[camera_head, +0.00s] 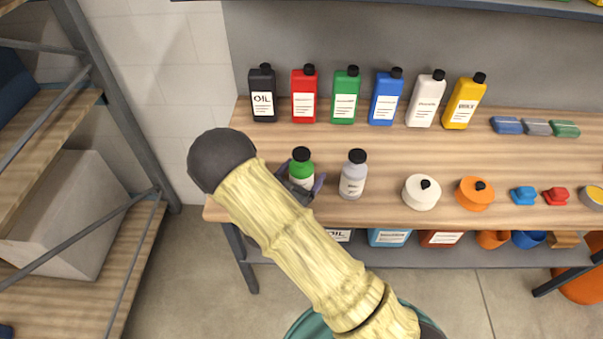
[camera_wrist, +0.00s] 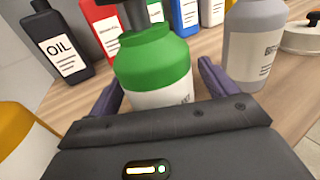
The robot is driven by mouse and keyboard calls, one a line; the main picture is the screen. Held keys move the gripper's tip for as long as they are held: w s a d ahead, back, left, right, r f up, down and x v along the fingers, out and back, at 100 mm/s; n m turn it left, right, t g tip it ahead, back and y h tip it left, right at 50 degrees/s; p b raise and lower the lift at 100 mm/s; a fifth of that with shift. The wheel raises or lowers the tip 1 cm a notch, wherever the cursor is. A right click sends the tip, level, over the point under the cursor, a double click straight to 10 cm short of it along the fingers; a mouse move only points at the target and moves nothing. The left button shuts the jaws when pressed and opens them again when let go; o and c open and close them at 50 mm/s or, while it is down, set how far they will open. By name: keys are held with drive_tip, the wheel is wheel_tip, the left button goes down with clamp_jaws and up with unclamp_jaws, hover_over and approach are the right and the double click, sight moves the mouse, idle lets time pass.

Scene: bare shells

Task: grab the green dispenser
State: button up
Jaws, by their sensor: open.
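The green dispenser (camera_head: 301,166) is a small round bottle with a green top, white label and black cap. It stands upright near the front left of the wooden table. In the wrist view the dispenser (camera_wrist: 158,72) is large and central, its cap cut off by the top edge. My gripper (camera_head: 303,187) is at the dispenser, partly hidden behind my arm in the head view. In the wrist view my gripper (camera_wrist: 160,85) is open, with one purple finger on each side of the dispenser. A gap shows beside the right finger; contact on the left cannot be told.
A grey bottle (camera_head: 353,175) stands close to the right of the dispenser. A row of flat bottles, including a black oil bottle (camera_head: 263,93) and a green one (camera_head: 345,95), stands behind on the wooden table (camera_head: 440,150). A white round container (camera_head: 421,193) is farther right.

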drive_tip(key=shift+w+d, duration=0.3)
drive_tip(key=shift+w, duration=0.25)
drive_tip(key=shift+c, duration=0.2)
drive_tip(key=c, duration=1.3)
drive_tip(key=shift+r, duration=0.1)
wheel_tip(320, 180, up, 10)
drive_tip(key=shift+f+b, duration=0.1)
drive_tip(key=shift+b, duration=0.55)
